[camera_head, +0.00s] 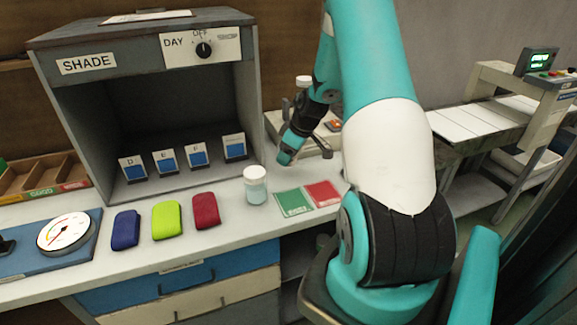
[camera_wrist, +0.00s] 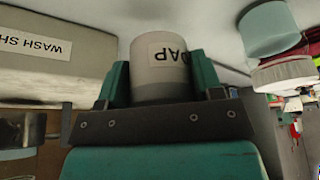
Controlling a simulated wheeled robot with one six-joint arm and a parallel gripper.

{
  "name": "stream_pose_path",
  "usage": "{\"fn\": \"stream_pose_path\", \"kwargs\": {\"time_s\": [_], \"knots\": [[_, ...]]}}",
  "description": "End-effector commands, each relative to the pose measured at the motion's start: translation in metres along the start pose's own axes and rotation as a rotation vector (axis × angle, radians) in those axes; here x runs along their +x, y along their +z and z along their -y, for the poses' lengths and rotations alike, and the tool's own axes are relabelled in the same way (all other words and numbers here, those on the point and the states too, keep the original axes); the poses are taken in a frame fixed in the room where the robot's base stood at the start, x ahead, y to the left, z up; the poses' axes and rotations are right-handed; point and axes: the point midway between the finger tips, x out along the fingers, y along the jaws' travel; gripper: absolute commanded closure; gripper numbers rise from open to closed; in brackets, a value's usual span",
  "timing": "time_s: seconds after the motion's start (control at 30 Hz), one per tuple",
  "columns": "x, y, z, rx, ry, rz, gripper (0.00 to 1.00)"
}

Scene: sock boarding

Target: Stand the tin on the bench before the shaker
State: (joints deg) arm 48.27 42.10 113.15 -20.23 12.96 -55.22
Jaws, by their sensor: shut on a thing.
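A grey tin (camera_wrist: 160,78) with a white label, upside down in the picture and ending in "AP", sits between the two teal fingers of my gripper (camera_wrist: 160,66) in the wrist view. My gripper is shut on it. In the head view my gripper (camera_head: 288,152) points down over the back of the bench, just in front of the wash shaker (camera_head: 325,130). The tin is hidden there. The shaker's casing, lettered "WASH SH", fills the left of the wrist view (camera_wrist: 60,55). I cannot tell whether the tin touches the bench (camera_head: 255,220).
A jar of pale teal liquid with a white lid (camera_head: 256,186) stands left of the green card (camera_head: 294,202) and red card (camera_head: 323,194). Blue, lime and dark red pads (camera_head: 206,211) lie before the shade cabinet (camera_head: 90,110). A dial gauge (camera_head: 64,233) is at the left.

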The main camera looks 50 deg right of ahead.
Motion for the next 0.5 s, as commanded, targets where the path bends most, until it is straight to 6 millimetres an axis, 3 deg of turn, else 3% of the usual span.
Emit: {"fn": "stream_pose_path", "kwargs": {"time_s": [0.37,0.5], "knots": [[0.041,0.018,-0.001,0.003,0.000,0.000,0.65],[0.047,0.020,-0.001,0.001,0.003,-0.002,0.65]]}}
